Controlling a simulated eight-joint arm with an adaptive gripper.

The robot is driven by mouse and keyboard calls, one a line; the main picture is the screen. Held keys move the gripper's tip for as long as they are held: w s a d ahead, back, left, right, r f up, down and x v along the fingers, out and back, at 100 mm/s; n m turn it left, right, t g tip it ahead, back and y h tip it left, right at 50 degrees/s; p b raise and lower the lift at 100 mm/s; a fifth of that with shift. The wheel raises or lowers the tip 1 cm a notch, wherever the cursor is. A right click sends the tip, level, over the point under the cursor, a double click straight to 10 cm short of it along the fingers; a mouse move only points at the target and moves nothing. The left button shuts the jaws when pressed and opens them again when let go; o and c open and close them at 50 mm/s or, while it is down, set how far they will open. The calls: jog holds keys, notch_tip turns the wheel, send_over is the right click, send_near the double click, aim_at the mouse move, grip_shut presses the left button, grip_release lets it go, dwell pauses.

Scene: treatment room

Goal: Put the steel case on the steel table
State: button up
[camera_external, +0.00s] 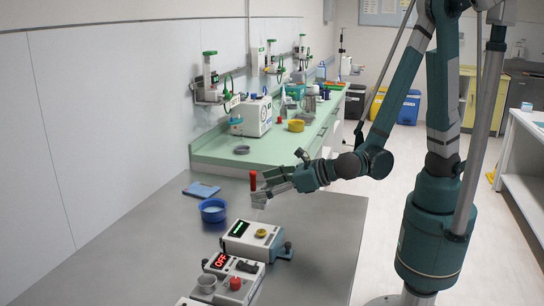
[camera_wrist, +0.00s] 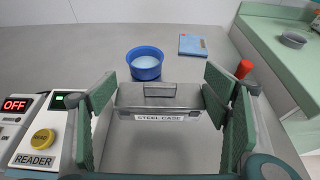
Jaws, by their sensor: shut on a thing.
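The steel case (camera_wrist: 160,101), a grey metal box with a "STEEL CASE" label, is between the two green-padded fingers of my gripper (camera_wrist: 162,88) in the wrist view. My gripper is shut on it, one finger along each side. In the external view my gripper (camera_external: 275,182) is over the far part of the grey steel table (camera_external: 320,225), and the case is mostly hidden by the fingers. The table's bare top also shows in the wrist view (camera_wrist: 70,55). I cannot tell whether the case touches the table.
A blue bowl (camera_external: 213,210) and a blue booklet (camera_external: 201,190) lie beyond the case. A reader box (camera_external: 253,238) and a device with a red "OFF" display (camera_external: 233,273) stand nearby. A red-topped thing (camera_wrist: 243,69) is beside the right finger. A green counter (camera_external: 210,152) adjoins the table.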

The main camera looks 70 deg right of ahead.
jog(key=shift+f+b, duration=0.45)
jog(key=shift+f, duration=1.25)
jog(key=shift+f+b, duration=0.8)
jog(key=shift+f, duration=1.25)
jog(key=shift+f, duration=0.15)
jog(key=o, duration=1)
jog(key=shift+c, duration=0.2)
jog(key=shift+r, duration=0.2)
jog(key=shift+s+r, duration=0.25)
jog(key=shift+s, duration=0.4)
jog(key=p+v, duration=0.2)
jog(key=v, duration=0.8)
jog(key=shift+s+p, duration=0.3)
jog(key=shift+p, duration=0.05)
